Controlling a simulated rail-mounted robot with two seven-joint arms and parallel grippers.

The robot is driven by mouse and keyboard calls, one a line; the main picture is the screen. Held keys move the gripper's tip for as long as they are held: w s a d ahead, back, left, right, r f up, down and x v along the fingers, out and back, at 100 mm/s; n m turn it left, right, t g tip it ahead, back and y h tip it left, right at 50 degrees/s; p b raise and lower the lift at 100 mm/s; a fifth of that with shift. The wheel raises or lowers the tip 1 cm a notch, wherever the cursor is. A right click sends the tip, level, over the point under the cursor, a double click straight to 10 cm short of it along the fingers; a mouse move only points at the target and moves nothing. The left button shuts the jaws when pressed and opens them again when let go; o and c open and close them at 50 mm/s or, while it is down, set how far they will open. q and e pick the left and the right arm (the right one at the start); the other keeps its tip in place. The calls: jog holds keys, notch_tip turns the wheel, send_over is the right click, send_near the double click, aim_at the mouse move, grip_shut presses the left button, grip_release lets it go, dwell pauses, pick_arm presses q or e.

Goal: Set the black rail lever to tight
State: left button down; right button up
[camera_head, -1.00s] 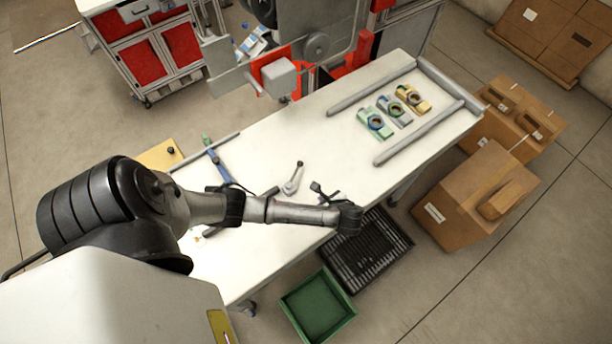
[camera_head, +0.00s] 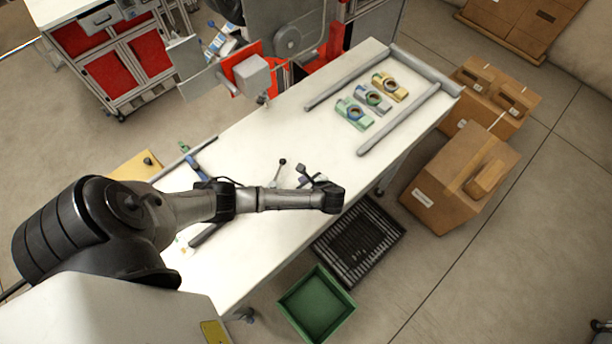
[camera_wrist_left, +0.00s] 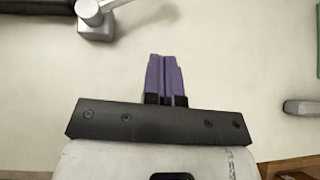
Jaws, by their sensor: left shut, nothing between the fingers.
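The black rail (camera_head: 207,235) lies on the white table, partly hidden behind my left arm. Near its far end stands a silver lever with a dark knob (camera_head: 282,161); its lower part is hidden by my arm in the head view. In the left wrist view the lever's grey base (camera_wrist_left: 96,27) is at the top left, its arm slanting up and out of frame, beside the dark rail (camera_wrist_left: 35,5). My left gripper (camera_head: 313,178) is just right of the lever, apart from it. Its purple fingers (camera_wrist_left: 165,60) are shut and empty above bare table. My right gripper is not in view.
Grey rails (camera_head: 400,118) frame several coloured reel parts (camera_head: 372,101) at the table's far right. A blue tool-like part (camera_head: 197,166) lies left. A black crate (camera_head: 392,243) and green bin (camera_head: 317,304) stand below the front edge. A machine (camera_head: 290,40) stands behind.

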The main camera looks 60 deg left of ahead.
aim_at(296, 181)
pick_arm(q)
jog(key=b+x, duration=0.1)
jog(key=x, duration=0.5)
jog(key=shift+a+f, duration=0.15)
jog(key=shift+s+a+r+p, duration=0.1)
jog(key=shift+a+r+p, duration=0.1)
jog(key=shift+a, duration=0.35)
jog(key=shift+s+a+r+p, duration=0.1)
jog(key=shift+a+r, duration=0.1)
jog(key=shift+a, duration=0.3)
jog(key=shift+a+r, duration=0.1)
jog(key=shift+a, duration=0.6)
